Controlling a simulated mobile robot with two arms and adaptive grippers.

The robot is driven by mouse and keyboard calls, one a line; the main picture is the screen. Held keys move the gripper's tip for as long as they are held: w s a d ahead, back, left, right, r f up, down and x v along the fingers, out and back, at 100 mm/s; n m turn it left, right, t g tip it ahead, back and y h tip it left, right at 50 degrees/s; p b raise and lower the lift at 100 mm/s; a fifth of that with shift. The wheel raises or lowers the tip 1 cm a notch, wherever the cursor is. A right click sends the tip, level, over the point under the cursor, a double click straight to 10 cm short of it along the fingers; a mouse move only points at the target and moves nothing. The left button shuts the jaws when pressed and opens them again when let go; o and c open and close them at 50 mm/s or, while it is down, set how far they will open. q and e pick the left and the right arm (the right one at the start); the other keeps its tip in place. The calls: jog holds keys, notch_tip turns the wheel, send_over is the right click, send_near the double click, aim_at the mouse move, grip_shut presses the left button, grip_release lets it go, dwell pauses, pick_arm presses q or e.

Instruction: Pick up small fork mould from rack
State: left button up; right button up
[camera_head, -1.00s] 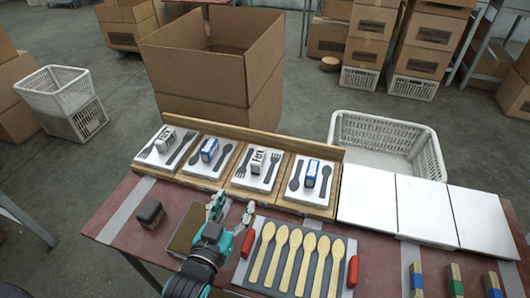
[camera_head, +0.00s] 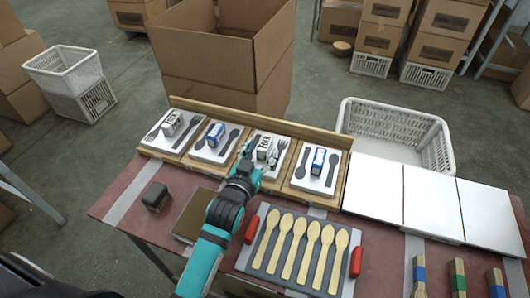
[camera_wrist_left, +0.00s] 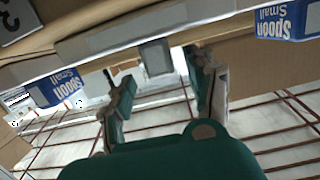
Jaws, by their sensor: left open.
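I cannot tell if the fingers touch the block. My right gripper is not in view.
A tray of wooden spoons (camera_head: 257,275) with red handles lies in front of the rack. A dark block (camera_head: 156,196) and a brown pad (camera_head: 196,213) are to its left. White panels (camera_head: 432,203) lie right; a white basket (camera_head: 395,122) and an open carton (camera_head: 215,65) stand behind.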

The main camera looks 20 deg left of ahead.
aim_at(266, 140)
pick_arm(q)
jog(key=w, duration=0.4)
jog(key=shift+w+f, duration=0.25)
jog(key=shift+w, duration=0.05)
jog(key=shift+c, duration=0.2)
grip_shut()
jog(key=shift+r, duration=0.2)
